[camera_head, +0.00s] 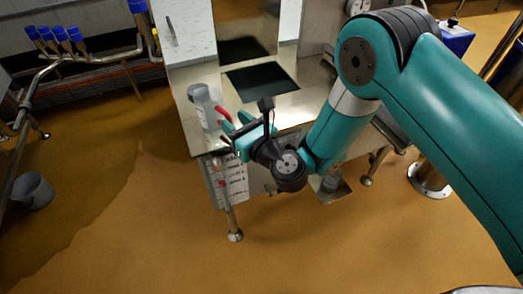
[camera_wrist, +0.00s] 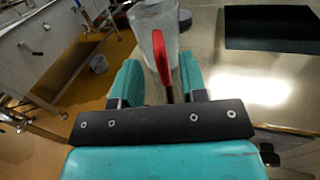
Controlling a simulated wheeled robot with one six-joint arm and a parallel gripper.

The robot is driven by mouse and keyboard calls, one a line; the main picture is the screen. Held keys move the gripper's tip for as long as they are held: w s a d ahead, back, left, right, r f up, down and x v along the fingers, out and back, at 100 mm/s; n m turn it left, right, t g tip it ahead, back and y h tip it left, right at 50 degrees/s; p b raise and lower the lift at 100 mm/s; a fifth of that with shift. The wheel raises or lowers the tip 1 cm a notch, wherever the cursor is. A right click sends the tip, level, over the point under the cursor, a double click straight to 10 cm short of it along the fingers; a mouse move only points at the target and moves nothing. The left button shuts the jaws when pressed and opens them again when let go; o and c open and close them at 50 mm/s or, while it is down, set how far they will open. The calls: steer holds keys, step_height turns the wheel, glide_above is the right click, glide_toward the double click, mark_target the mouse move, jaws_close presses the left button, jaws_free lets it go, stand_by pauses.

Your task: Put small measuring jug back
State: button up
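The small measuring jug (camera_head: 201,106) is clear grey with a red handle. It stands at the left edge of the steel table (camera_head: 288,108). In the wrist view the jug (camera_wrist: 154,18) is at the top centre, cut off by the frame edge, with its handle facing me. My gripper (camera_head: 229,126) is beside the jug on the handle side. In the wrist view my gripper (camera_wrist: 162,68) has its two teal fingers apart, one on each side of the red handle. Gaps show between handle and fingers, so it is not gripped. The jug's base is partly hidden.
A black mat (camera_head: 262,82) lies on the table behind the jug. A pipe rack with blue-capped fittings (camera_head: 58,34) stands at the far left. A grey bucket (camera_head: 33,190) is on the floor at left. The brown floor in front of the table is mostly clear.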

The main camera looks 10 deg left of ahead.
steer(key=shift+s+d+f+b, duration=0.25)
steer(key=shift+s+d+b, duration=0.35)
steer(key=shift+b, duration=1.3)
steer(key=shift+s+d+f+b, duration=0.2)
steer(key=shift+s+d+b, duration=0.35)
steer(key=shift+b, duration=1.3)
steer(key=b+v, duration=0.7)
steer(key=b, duration=0.2)
steer(key=shift+s+d+r+b, duration=0.2)
steer(key=shift+d+r+b, duration=0.15)
steer(key=shift+r+b, duration=0.05)
steer(key=s+d+r+n+g+y, duration=0.15)
steer(key=s+n+g, duration=0.3)
steer(key=n, duration=0.55)
steer(key=s+r+n+g, duration=0.2)
steer(key=s+n+g, duration=0.25)
steer(key=n, duration=0.65)
steer(key=s+d+f+n+g+h, duration=0.1)
steer(key=s+d+f+n+h, duration=0.1)
steer(key=d+n+h, duration=0.3)
steer(key=s+d+f+n+g+h, duration=0.1)
steer(key=d+n+h, duration=0.4)
steer(key=d, duration=0.8)
steer(key=s+n+g, duration=0.1)
steer(key=s+n, duration=0.1)
steer(key=shift+s+f+h, duration=0.3)
steer(key=shift+f+h, duration=0.05)
